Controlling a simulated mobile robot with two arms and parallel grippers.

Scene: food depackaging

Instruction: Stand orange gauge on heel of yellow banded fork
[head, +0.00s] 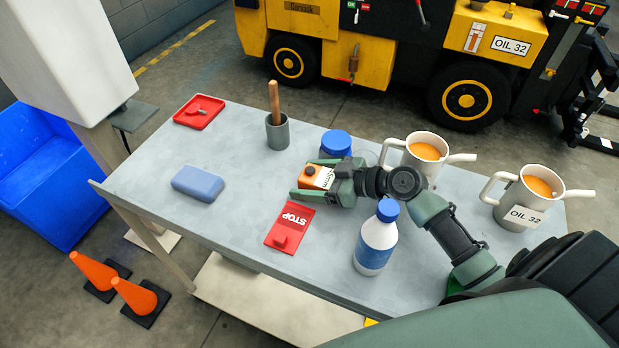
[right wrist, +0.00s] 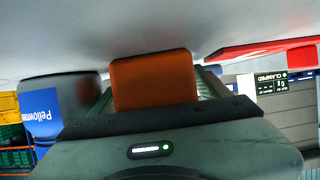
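The orange gauge (head: 312,177), a small orange block with a white label, is over the grey table between the two fingers of my right gripper (head: 314,179). The fingers flank it closely on both sides, and it appears held. In the right wrist view the orange block (right wrist: 154,80) fills the space between the fingers, close to the table surface. Dark forks (head: 598,140) of the yellow forklift show at the far right edge; pale marks show there, but I cannot make out a yellow band. The heel is not clear. My left gripper is not in view.
On the table (head: 230,205) are a red STOP tag (head: 290,226), a blue block (head: 198,184), a red tray (head: 190,119), a grey cup (head: 278,132), a white bottle (head: 376,246) and two oil jugs (head: 423,168) (head: 519,213). Orange cones (head: 135,295) stand left on the floor.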

